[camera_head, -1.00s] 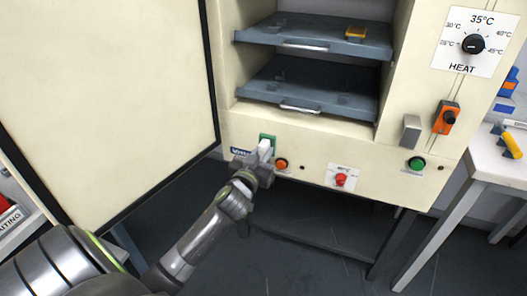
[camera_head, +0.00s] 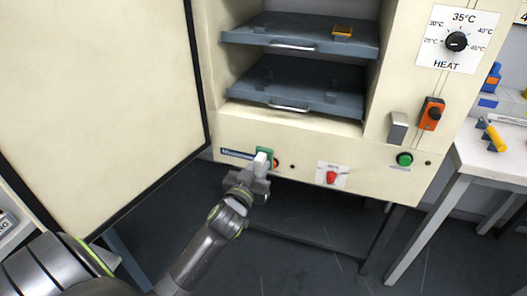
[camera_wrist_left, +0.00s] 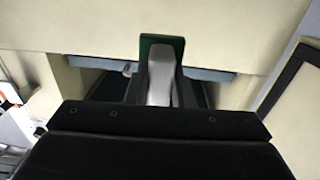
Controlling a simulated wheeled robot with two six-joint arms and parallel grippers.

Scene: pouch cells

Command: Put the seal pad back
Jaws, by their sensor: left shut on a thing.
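The seal pad appears to be the green plate (camera_head: 267,152) with a pale grip (camera_head: 260,162), in front of the cream cabinet's lower panel. My left gripper (camera_head: 255,174) is shut on the pale grip. The plate is just right of the dark label strip (camera_head: 236,153) and partly covers an orange button (camera_head: 276,164). In the left wrist view, the green plate (camera_wrist_left: 176,42) stands upright beyond the pale grip (camera_wrist_left: 160,82), against a cream background. I cannot tell whether it touches the panel. My right gripper is not in view.
A large cabinet door (camera_head: 95,80) stands open at left. To the right on the panel are a red knob (camera_head: 332,177) and green button (camera_head: 404,159). A white table (camera_head: 485,160) is at right.

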